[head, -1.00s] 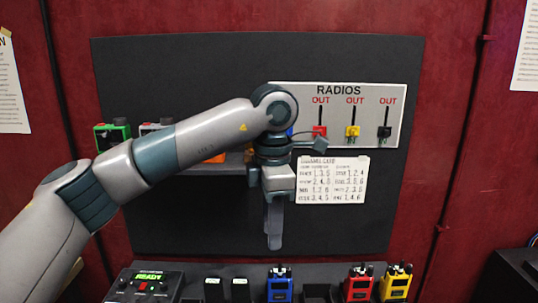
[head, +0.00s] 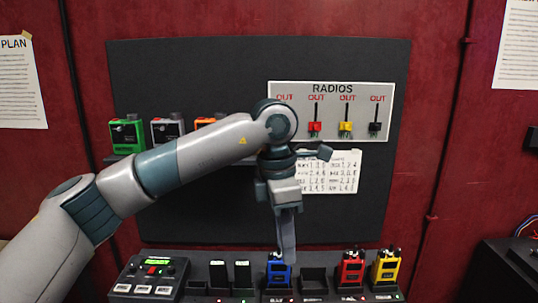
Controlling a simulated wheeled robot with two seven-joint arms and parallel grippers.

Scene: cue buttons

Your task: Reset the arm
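My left arm reaches in from the left, and its gripper (head: 287,246) hangs pointing down in front of the dark board. Its fingers show edge-on as one narrow shape, so I cannot tell whether they are open or shut. The tips overlap the top of a blue radio (head: 278,272) in the picture; contact is unclear. The blue radio stands upright in the charger rack on the bench. A red radio (head: 350,270) and a yellow radio (head: 386,268) stand farther right in it. My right gripper is not in view.
A control box (head: 148,275) with a green READY display stands at the bench's left. A shelf holds green (head: 127,133), grey (head: 166,130) and partly hidden orange radios. The RADIOS panel (head: 332,88) has OUT labels. An empty rack slot (head: 313,280) lies between blue and red.

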